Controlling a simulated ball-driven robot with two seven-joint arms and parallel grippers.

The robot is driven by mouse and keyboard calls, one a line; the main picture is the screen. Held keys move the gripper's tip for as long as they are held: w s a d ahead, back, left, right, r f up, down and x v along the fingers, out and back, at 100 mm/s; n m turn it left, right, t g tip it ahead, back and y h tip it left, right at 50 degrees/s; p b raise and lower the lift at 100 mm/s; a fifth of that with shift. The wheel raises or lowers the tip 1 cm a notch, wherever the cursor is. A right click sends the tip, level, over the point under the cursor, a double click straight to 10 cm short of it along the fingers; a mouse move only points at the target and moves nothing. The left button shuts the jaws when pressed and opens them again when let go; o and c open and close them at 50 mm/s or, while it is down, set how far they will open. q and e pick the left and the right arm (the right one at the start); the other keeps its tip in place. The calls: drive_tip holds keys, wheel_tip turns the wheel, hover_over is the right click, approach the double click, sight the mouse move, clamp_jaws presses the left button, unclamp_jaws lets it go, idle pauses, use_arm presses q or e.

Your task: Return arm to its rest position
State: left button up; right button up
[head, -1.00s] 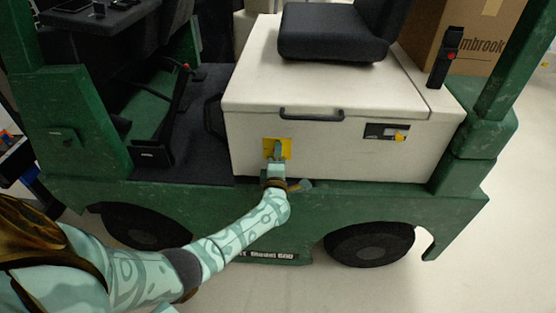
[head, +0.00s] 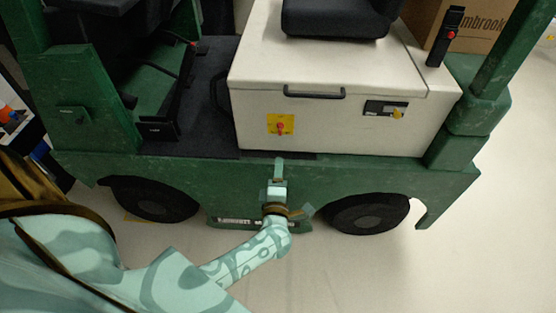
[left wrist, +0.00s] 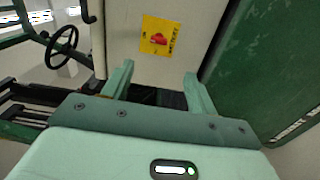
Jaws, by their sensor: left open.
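My left arm reaches in from the left in the head view. Its left gripper (head: 279,166) is in front of the green lower side of the cart (head: 400,180), below a yellow plate (head: 271,126) with a red knob (head: 281,127) on the white box. In the left wrist view the two fingers of the left gripper (left wrist: 157,85) stand apart with nothing between them. The yellow plate (left wrist: 159,37) and red knob (left wrist: 157,39) show beyond the fingers, apart from them. My right gripper is not in view.
The white box (head: 330,125) carries a black seat (head: 335,18) and a black handle (head: 314,93). A cardboard box (head: 465,25) stands at the back right. Black wheels (head: 368,212) are under the cart. Pale floor (head: 460,260) is clear at the right.

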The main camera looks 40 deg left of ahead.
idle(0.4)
use_arm(q)
drive_tip(key=s+d+f+m+h, duration=0.2)
drive_tip(key=d+f+m+h, duration=0.6)
drive_tip(key=m, duration=0.5)
drive_tip(key=s+d+f+m+g+h, duration=0.1)
drive_tip(key=s+f+m+g+h, duration=0.3)
drive_tip(key=s+f+m, duration=0.6)
drive_tip(key=s+a+f+m+g+y, duration=0.1)
drive_tip(key=s+f+g, duration=0.3)
drive_tip(key=s+f, duration=0.45)
drive_tip(key=s+a+f+m+g+y, duration=0.1)
drive_tip(key=s+f+m+g, duration=0.3)
drive_tip(key=s, duration=0.7)
drive_tip(key=s+a+f+g, duration=0.1)
drive_tip(key=s, duration=0.8)
drive_tip(key=s+a+f+g, duration=0.1)
drive_tip(key=s+a+g, duration=0.1)
drive_tip(key=s, duration=0.8)
drive_tip(key=shift+y+p, duration=0.3)
drive_tip(key=shift+y, duration=0.1)
